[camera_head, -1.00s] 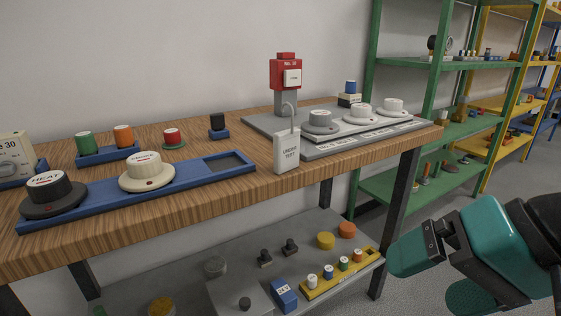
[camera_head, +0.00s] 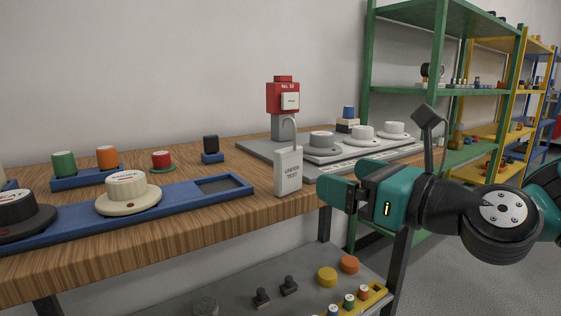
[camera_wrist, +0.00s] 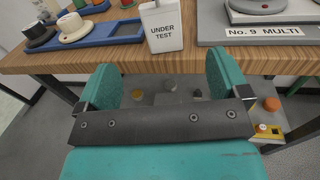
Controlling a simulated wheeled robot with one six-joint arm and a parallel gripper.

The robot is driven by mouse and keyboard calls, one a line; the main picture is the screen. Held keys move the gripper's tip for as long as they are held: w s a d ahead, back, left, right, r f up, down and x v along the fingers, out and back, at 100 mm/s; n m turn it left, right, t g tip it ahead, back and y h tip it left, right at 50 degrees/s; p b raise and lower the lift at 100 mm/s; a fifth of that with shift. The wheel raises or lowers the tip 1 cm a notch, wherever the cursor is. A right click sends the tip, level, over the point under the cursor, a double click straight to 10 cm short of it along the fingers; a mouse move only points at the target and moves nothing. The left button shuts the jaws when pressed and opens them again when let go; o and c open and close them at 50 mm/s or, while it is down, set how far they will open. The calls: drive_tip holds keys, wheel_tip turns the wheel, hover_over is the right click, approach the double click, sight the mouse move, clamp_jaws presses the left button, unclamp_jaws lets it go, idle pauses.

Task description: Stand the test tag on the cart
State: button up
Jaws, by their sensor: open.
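The test tag (camera_head: 288,172) is a white upright plate lettered "UNDER TEST" with a grey hook at its top. It stands at the front edge of the wooden bench, left of my gripper (camera_head: 338,197). In the wrist view the tag (camera_wrist: 163,28) is ahead of my gripper (camera_wrist: 164,80), beyond the two teal fingers, which are apart with nothing between them. I cannot see a thing that is clearly the cart.
The wooden bench (camera_head: 160,232) holds a blue tray (camera_head: 174,196) with dials on the left. A grey board (camera_head: 375,158) with several white knobs and a red call box (camera_head: 284,97) stand behind the tag. A lower shelf (camera_head: 240,292) holds small parts. Green shelving (camera_head: 428,88) is at the right.

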sight(292, 160)
drive_tip(key=p+x, duration=0.9)
drive_tip(key=shift+p, duration=0.35)
drive_tip(key=p+x, duration=0.4)
drive_tip(key=x, duration=0.1)
drive_tip(key=shift+r, duration=0.15)
drive_tip(key=shift+w+a+f, duration=0.2)
drive_tip(key=shift+a, duration=0.05)
drive_tip(key=c, duration=1.1)
